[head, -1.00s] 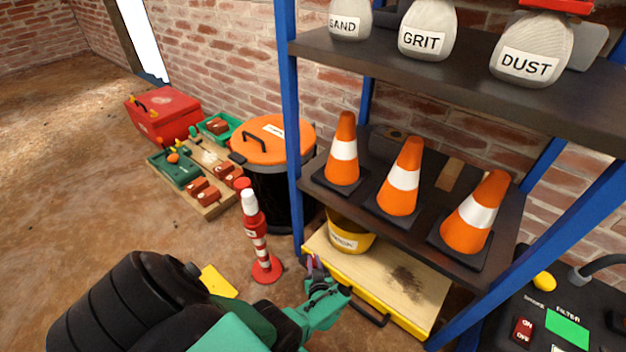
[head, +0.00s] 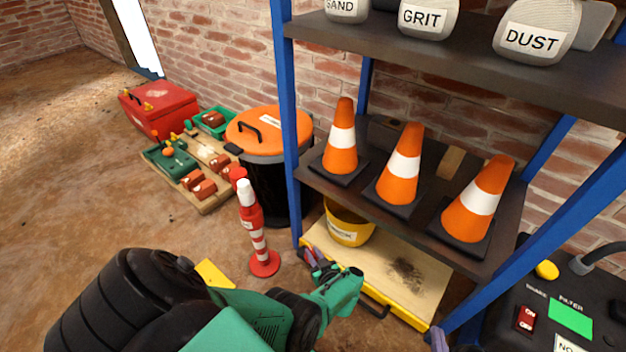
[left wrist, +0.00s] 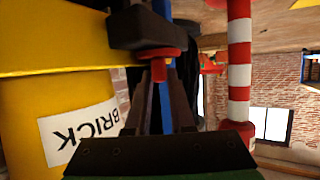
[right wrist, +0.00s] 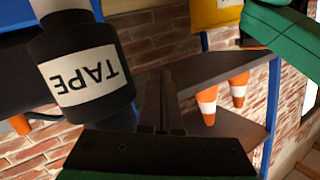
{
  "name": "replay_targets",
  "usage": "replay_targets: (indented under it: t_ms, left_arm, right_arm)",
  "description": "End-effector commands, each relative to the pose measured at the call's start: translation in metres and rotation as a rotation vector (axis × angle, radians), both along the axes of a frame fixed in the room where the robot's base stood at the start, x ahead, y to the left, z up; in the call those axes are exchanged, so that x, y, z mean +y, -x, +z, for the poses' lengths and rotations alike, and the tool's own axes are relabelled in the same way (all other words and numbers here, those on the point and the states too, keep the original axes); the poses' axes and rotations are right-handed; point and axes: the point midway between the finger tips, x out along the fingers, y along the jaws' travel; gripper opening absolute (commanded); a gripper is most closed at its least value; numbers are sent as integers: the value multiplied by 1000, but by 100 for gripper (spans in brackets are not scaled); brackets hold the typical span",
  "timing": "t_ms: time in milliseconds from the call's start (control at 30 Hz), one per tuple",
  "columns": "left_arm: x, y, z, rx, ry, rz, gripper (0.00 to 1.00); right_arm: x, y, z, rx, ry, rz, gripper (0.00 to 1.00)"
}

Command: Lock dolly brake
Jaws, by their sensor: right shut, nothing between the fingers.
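The dolly (head: 432,288) is a low pale wooden deck with a yellow edge, under the blue rack. A yellow bucket (head: 349,232) stands on it. In the left wrist view, a dark block carries a red knob (left wrist: 160,56), which looks like the brake, beside a yellow edge. My left gripper (head: 313,257) is at the dolly's near left edge. Its fingers (left wrist: 166,95) appear open with a narrow gap, just below the red knob; I cannot tell whether they touch it. My right gripper (right wrist: 160,90) is shut and empty, outside the head view.
A red-and-white post (head: 260,240) stands just left of the left gripper. A blue rack post (head: 288,150) rises behind it. Orange cones (head: 402,170) fill the lower shelf. A TAPE-labelled container (right wrist: 85,75) is close to my right gripper. The floor at left is open.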

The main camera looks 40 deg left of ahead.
Motion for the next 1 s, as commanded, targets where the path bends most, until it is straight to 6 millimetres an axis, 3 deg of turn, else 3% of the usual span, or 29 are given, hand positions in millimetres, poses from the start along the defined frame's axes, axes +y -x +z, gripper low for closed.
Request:
replay_targets:
  t_ms: [33,67,467,667,800,967,1000]
  left_arm:
    - [-5,-3,0,-3,9,-9,39]
    - [-5,-3,0,-3,9,-9,50]
    - [-2,-1,6,-2,4,-4,50]
    - [-3,-1,37,-2,4,-4,50]
    - [-3,-2,74,-2,5,-5,50]
    - [-3,-2,98,-2,5,-5,50]
    - [-3,-1,95,-2,5,-5,50]
  right_arm:
    - [0,0,-1,2,1,1,0]
    - [0,0,-1,3,1,0,0]
    - [-1,7,-3,33,9,4,0]
    - [1,39,-6,176,43,45,0]
    - [0,40,35,219,77,72,0]
    - [-15,36,57,345,186,104,0]
    - [-19,36,53,377,210,108,0]
